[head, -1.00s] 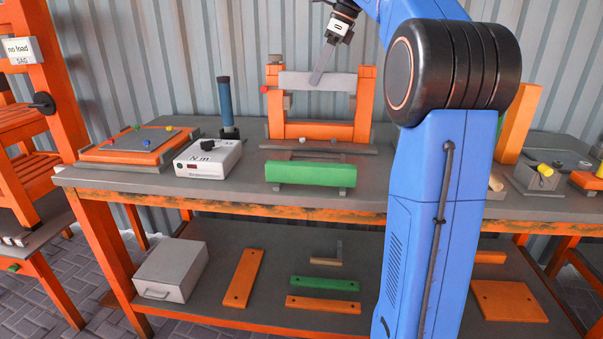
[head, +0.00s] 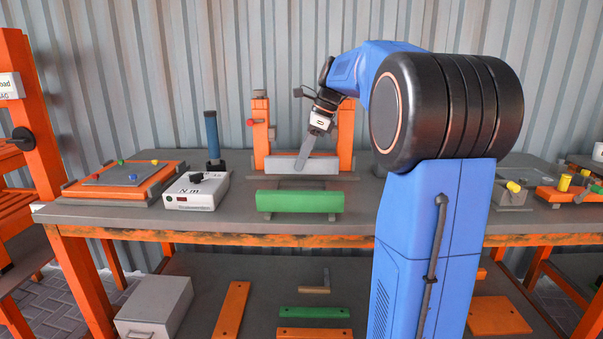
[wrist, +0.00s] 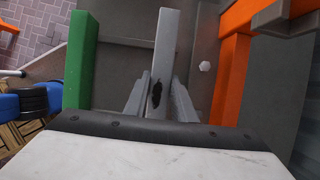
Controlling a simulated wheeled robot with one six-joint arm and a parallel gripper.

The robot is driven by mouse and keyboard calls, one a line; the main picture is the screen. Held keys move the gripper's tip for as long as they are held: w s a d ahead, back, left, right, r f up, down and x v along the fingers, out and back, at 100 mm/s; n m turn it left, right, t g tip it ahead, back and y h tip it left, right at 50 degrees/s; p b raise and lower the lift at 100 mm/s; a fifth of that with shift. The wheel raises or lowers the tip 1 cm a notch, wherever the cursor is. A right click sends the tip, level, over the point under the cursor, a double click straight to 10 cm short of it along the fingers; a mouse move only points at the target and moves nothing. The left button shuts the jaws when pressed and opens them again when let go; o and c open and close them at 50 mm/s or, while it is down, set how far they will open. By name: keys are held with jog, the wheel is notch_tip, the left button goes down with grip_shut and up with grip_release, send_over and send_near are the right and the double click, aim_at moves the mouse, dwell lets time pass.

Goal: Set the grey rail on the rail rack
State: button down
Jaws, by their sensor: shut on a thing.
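My gripper (head: 304,161) is shut on the grey rail (head: 285,166), a long light-grey bar held level from above. In the wrist view the rail (wrist: 168,35) lies between my two fingers (wrist: 159,98), with a dark patch on its top. A green rail (head: 300,201) sits in front of it, on what looks like the low grey rail rack (wrist: 130,42). The grey rail is just behind the green rail and roughly parallel, with a gap between them. The rack is mostly hidden, and I cannot tell whether the grey rail touches it.
An orange upright stand (head: 346,135) is close behind the grey rail. A white meter box (head: 197,191), a blue cylinder (head: 212,137) and an orange tray (head: 120,180) with coloured knobs stand left on the bench. Bare bench (head: 225,222) shows at the front.

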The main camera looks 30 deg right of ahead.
jog(key=shift+f, duration=1.95)
jog(key=c, duration=1.5)
grip_release()
jog(key=shift+f, duration=0.15)
jog(key=v, duration=1.2)
jog(key=shift+a, duration=0.1)
